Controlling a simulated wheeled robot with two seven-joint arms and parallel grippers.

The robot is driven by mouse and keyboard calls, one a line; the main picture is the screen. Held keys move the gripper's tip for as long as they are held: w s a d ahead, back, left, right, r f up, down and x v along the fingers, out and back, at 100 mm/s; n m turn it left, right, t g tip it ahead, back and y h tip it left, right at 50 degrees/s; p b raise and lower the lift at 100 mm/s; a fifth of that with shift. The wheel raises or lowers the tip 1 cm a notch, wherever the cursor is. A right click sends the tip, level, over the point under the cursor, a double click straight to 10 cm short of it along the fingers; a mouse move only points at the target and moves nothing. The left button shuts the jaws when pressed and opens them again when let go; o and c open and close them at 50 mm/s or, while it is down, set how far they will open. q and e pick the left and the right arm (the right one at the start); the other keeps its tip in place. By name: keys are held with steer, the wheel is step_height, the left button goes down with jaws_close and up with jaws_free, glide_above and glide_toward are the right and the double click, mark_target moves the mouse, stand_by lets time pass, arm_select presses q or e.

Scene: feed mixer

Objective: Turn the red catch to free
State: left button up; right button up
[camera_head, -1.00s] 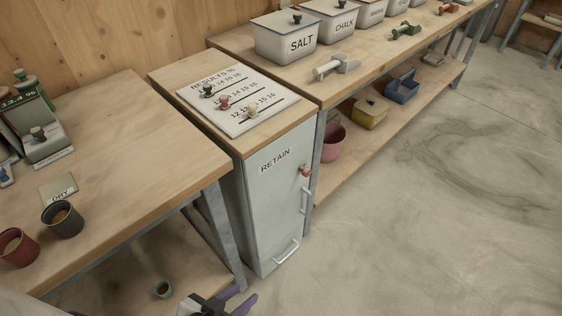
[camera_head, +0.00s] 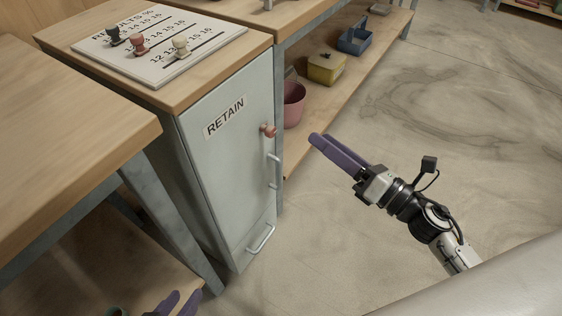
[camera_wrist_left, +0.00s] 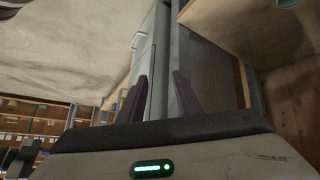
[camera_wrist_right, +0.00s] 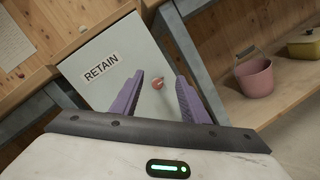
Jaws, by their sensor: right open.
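The red catch (camera_head: 268,130) is a small knob at the upper right of the pale grey RETAIN cabinet door (camera_head: 225,165). In the right wrist view the catch (camera_wrist_right: 158,83) shows between the fingertips, some way beyond them. My right gripper (camera_head: 318,142) is open and empty, to the right of the catch in the head view and apart from it. My left gripper (camera_head: 178,302) is low at the bottom edge of the head view, by the bench leg. In the left wrist view its two fingers (camera_wrist_left: 158,95) stand apart with nothing between them.
The door has an upright handle (camera_head: 273,170) below the catch and another handle (camera_head: 261,239) near its foot. A pink bucket (camera_head: 293,103), a yellow container (camera_head: 326,68) and a blue tray (camera_head: 356,37) stand on the low shelf. The floor to the right is clear.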

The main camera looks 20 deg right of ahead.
mark_target(274, 133)
steer(key=w+a+f+n+g+y, duration=0.1)
steer(key=w+a+n, duration=0.1)
steer(key=n, duration=0.1)
steer(key=w+a+f+n+g+b, duration=0.1)
steer(key=w+a+n, duration=0.2)
steer(key=n, duration=0.1)
steer(key=w+a+f+n+y+b, duration=0.1)
steer(key=w+a+n, duration=0.1)
steer(key=w+n, duration=0.1)
steer(key=shift+w+a+g+y, duration=0.1)
steer(key=shift+a+g+y, duration=0.05)
steer(key=shift+g+y, duration=0.2)
steer(key=shift+c, duration=0.2)
jaws_close()
